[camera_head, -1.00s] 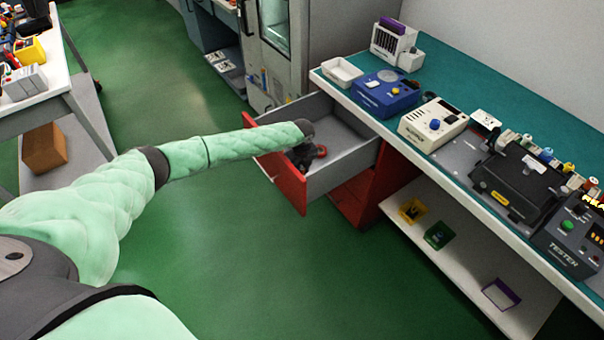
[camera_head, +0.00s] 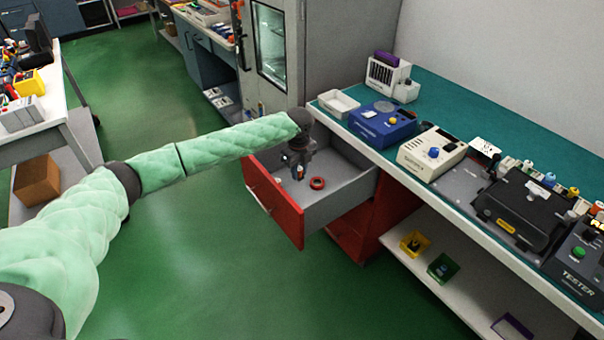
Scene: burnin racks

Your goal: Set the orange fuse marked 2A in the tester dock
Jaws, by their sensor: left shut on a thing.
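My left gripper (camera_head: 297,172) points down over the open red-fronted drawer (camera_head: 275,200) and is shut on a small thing. The held thing is too small and too hidden by the fingers to identify, and no 2A marking can be read. The dark tester (camera_head: 577,262), with a green button and the word TESTER, stands on the bench at the right edge, partly cut off. Its dock cannot be made out clearly. My right gripper is not in view.
A red ring (camera_head: 317,183) lies in the drawer beside my gripper. Green floor (camera_head: 220,270) is clear.

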